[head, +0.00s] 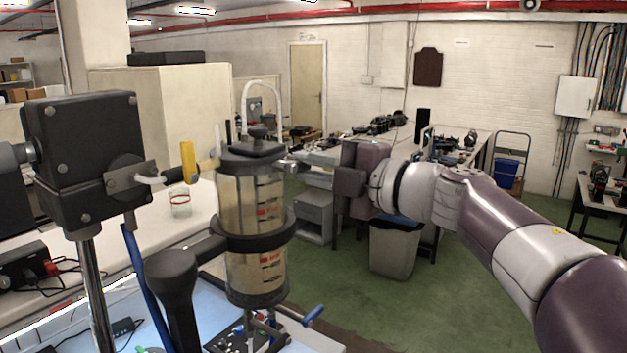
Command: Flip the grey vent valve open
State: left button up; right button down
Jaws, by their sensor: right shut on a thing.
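The sealed clear cylinder (238,200) stands upright in the middle of the head view, with a dark lid (252,150), a black band and red and black scale marks. The grey vent valve (284,165) sits at the right side of the lid, small and partly hidden. My right gripper (308,164) comes in from the right at lid height and is shut on the valve. The exact angle of the valve's handle is too small to tell. My left gripper is not in view.
A yellow-handled valve (188,161) is left of the lid, beside a black box (82,155) on a metal pole. A black handle (172,285) stands in front left. A blue lever (313,315) is below the cylinder. A grey bin (395,250) stands behind my right arm.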

jog(key=shift+r+n+b, duration=0.3)
jog(key=shift+n+b, duration=0.05)
jog(key=shift+n, duration=0.55)
jog(key=c, duration=1.1)
grip_release()
jog(key=shift+s+a, duration=0.15)
jog(key=shift+a, duration=0.05)
